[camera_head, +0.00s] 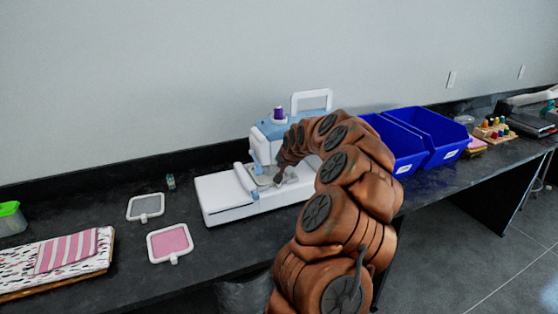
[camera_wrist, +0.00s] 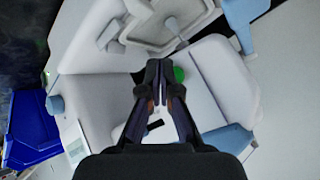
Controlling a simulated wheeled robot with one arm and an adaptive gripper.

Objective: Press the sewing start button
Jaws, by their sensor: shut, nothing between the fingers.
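The white and light-blue sewing machine (camera_head: 222,195) stands on the dark counter, with a purple spool on top. My arm covers its right part in the head view. In the wrist view, a round green button (camera_wrist: 179,74) sits on the machine's white body (camera_wrist: 215,70). My gripper (camera_wrist: 160,66) is shut and empty, with its fingertips just left of the green button and partly overlapping its edge. I cannot tell whether they touch it. In the head view, my gripper (camera_head: 279,178) is small and dark beside the machine's front.
Two blue bins (camera_head: 430,135) stand right of the machine, close behind my arm. A grey hoop (camera_head: 146,207) and a pink hoop (camera_head: 170,243) lie to the left. Folded fabric (camera_head: 65,255) lies at far left. Thread spools (camera_head: 493,130) stand at far right.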

